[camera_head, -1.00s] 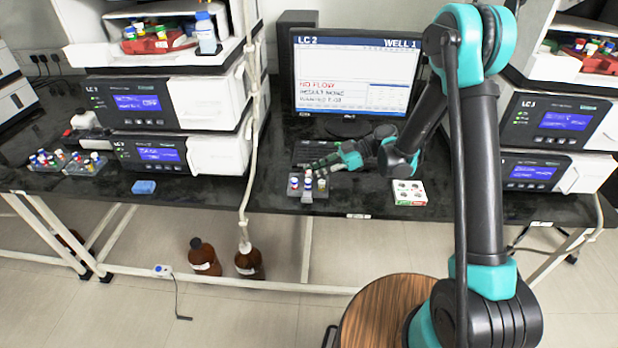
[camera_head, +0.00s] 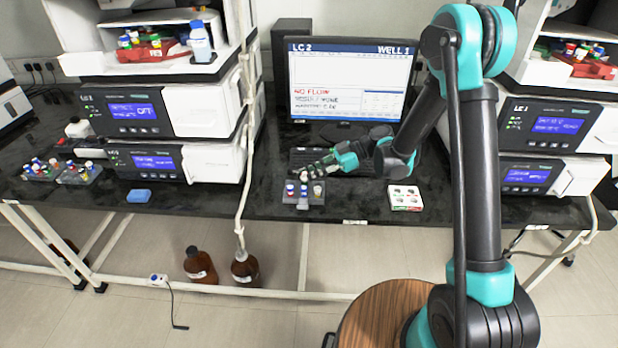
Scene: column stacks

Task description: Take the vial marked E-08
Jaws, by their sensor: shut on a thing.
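A small grey rack (camera_head: 303,209) stands near the front edge of the middle bench. Small vials with blue and pale caps stand in it, including a blue-capped vial (camera_head: 290,189) at the left and a pale-capped vial (camera_head: 317,188) at the right. My gripper (camera_head: 307,174) is just behind and above the rack, reaching in from the right. It is shut on a small vial, mostly hidden by the fingers. Labels are too small to read, so I cannot tell which vial is E-08.
A keyboard (camera_head: 318,158) and monitor (camera_head: 350,80) stand behind. A pale hose (camera_head: 243,150) hangs left of the rack.

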